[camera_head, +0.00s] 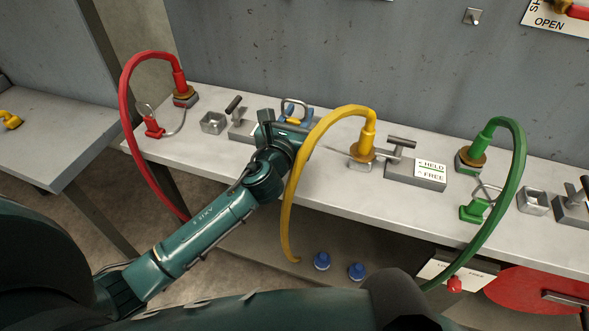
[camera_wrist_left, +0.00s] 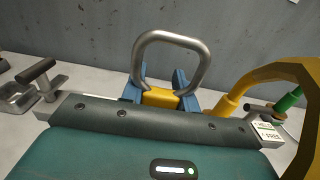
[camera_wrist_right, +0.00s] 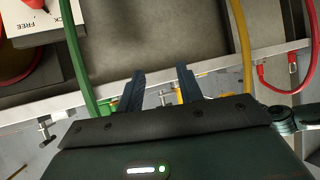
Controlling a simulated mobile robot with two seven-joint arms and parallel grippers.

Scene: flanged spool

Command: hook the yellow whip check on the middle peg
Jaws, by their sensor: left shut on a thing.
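My left gripper (camera_head: 293,118) is shut on the yellow block of the whip check (camera_wrist_left: 160,98), above the back of the bench. A grey metal loop (camera_wrist_left: 172,58) stands up from the block between the blue fingers. The loop (camera_head: 293,104) also shows in the head view. A grey cable (camera_head: 340,148) runs toward the yellow hose fitting (camera_head: 361,155). One peg (camera_head: 473,16) on a square plate shows high on the grey wall; I cannot tell whether it is the middle one. My right gripper (camera_wrist_right: 160,88) is open and empty in the right wrist view.
The yellow hose (camera_head: 300,165) arches just right of my left gripper. A T-handle (camera_head: 402,141) stands by the HELD/FREE label (camera_head: 430,169). A red hose (camera_head: 124,100) is at left, a green hose (camera_head: 518,160) at right. Blue knobs (camera_head: 322,261) sit below the bench.

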